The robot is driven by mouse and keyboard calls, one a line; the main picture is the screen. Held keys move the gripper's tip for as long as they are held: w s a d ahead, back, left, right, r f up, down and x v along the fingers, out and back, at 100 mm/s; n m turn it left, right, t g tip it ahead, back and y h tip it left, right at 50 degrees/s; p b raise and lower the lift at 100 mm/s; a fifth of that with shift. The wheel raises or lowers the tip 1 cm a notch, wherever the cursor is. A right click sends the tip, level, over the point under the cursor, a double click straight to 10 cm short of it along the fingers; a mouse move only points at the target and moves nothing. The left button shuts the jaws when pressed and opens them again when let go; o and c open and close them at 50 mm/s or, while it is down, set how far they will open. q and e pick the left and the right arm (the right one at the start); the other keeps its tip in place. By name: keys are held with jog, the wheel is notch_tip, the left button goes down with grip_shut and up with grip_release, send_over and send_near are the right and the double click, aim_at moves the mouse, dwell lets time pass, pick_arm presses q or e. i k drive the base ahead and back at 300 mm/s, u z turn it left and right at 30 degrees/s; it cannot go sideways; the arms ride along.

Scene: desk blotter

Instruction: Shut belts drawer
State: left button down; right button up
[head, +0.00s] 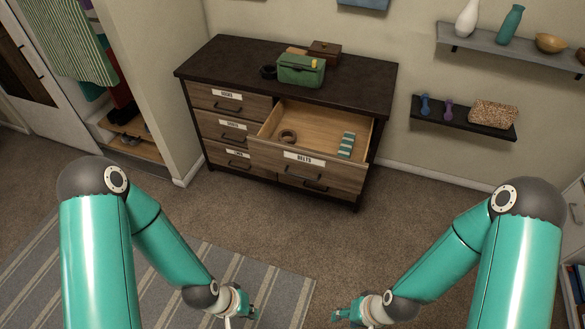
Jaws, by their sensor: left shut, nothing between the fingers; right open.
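The belts drawer (262,155) is pulled out of the right side of the dark dresser (220,62), with a white label reading BELTS on its wooden front. My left gripper (254,313) is low in the picture, shut and empty, well short of the dresser. My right gripper (338,315) is low to its right, open and empty, also apart from the drawer. The drawer's dark handle (301,181) faces me.
Other labelled drawers at left are shut. Wall shelves (463,124) stand at right. Carpet (340,240) between me and the dresser is clear; a striped rug (190,285) lies at left.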

aim_at(320, 130)
jog(key=u, duration=0.3)
jog(key=i, duration=0.85)
jog(key=z, duration=0.25)
